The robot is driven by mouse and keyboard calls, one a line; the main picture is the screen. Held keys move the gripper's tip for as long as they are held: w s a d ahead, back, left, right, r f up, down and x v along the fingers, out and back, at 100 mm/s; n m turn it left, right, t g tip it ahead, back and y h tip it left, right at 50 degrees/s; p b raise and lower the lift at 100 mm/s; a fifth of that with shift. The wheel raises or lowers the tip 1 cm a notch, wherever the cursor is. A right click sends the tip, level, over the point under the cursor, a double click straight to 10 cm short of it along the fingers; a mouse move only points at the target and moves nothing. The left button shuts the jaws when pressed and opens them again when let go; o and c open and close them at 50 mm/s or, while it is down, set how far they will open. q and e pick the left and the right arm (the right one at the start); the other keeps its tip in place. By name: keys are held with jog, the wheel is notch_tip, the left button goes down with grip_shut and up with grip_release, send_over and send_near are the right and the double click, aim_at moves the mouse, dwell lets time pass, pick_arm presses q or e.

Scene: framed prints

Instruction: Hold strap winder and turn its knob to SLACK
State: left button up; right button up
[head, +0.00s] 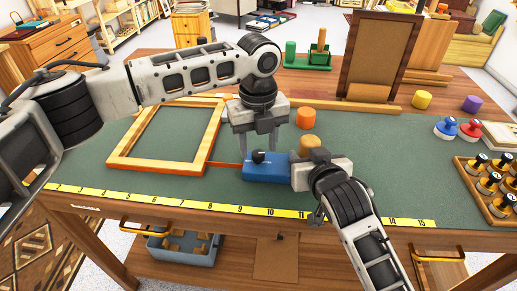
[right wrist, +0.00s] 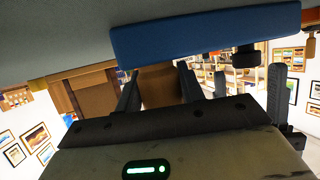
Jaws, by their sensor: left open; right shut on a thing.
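The strap winder (head: 264,168) is a blue block on the green mat, with a black knob (head: 258,157) on its left part and a tan wooden grip (head: 310,142) at its right end. My right gripper (head: 308,157) is shut on the grip; the right wrist view shows the grip (right wrist: 158,85) between its fingers, the blue body (right wrist: 205,32) and the knob (right wrist: 246,60). My left gripper (head: 260,148) points down, open, its fingers on either side of the knob. An orange strap (head: 226,165) runs from the winder leftward to the frame. The knob's markings are too small to read.
The wooden frame (head: 117,150) lies left of the winder. An orange cylinder (head: 305,118) stands behind it. A yellow number strip (head: 180,202) runs along the front edge. A tray of several black-topped pieces (head: 466,178) is at right. The mat between is clear.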

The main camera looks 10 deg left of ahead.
pick_arm(q)
jog(key=shift+f, duration=1.05)
pick_arm(e)
jog(key=shift+r, duration=0.1)
pick_arm(q)
jog(key=c, duration=1)
